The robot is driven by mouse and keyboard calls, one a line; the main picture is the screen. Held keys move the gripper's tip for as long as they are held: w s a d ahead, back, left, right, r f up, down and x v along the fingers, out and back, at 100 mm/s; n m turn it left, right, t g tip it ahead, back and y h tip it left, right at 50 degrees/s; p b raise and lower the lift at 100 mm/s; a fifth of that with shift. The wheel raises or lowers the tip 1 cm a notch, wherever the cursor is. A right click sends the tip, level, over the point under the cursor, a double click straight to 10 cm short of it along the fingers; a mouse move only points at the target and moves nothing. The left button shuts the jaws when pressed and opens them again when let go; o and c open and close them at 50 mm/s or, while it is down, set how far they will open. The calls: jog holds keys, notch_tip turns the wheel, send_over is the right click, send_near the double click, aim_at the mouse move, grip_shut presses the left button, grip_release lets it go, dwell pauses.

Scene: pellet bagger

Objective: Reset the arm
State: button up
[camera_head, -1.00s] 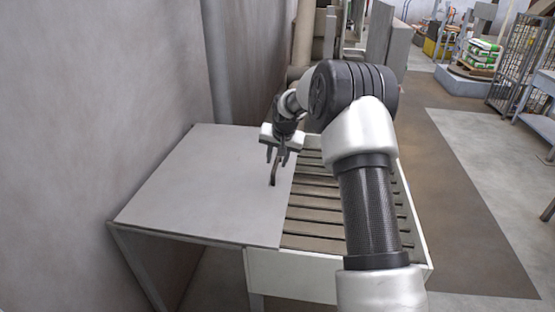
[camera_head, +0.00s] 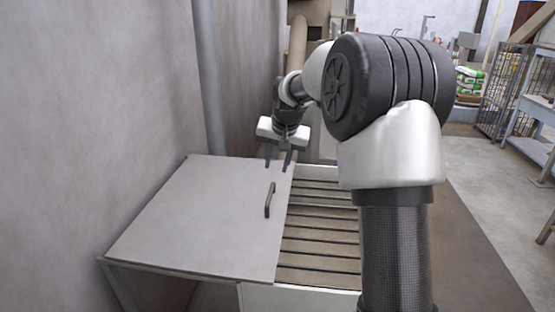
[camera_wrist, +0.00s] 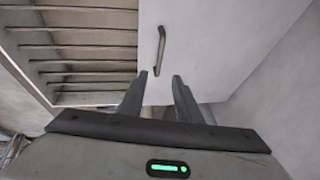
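My gripper (camera_head: 278,158) is open and empty, with its two fingers apart and pointing down above the far edge of the grey panel. In the wrist view my gripper (camera_wrist: 158,88) shows nothing between its fingertips. A dark bar handle (camera_head: 269,200) stands on the flat grey panel (camera_head: 190,220), near its right edge. The handle (camera_wrist: 159,48) also shows in the wrist view, a little beyond the fingertips and apart from them. My arm reaches forward from the lower right and bends at a large dark joint.
A slatted bed (camera_head: 318,235) in a pale frame lies right of the panel. A grey wall (camera_head: 100,110) runs close along the left. Stacked bags (camera_head: 469,82), a wire cage (camera_head: 500,88) and a bench (camera_head: 535,125) stand at the far right. Floor is clear on the right.

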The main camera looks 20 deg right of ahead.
jog(key=shift+s+r, duration=0.3)
jog(key=shift+r, duration=0.25)
jog(key=s+a+r+n+p, duration=0.1)
jog(key=s+a+r+p, duration=0.15)
jog(key=s+r, duration=0.5)
jog(key=s+a+r+n+p, duration=0.1)
jog(key=s+r+p, duration=0.2)
jog(key=s+r, duration=0.45)
jog(key=s+a+n+p, duration=0.1)
jog(key=s+n+p, duration=0.2)
jog(key=s, duration=2)
jog(key=shift+a+t+p, duration=0.3)
jog(key=shift+a+p, duration=0.1)
jog(key=shift+p, duration=0.4)
jog(key=shift+s, duration=0.1)
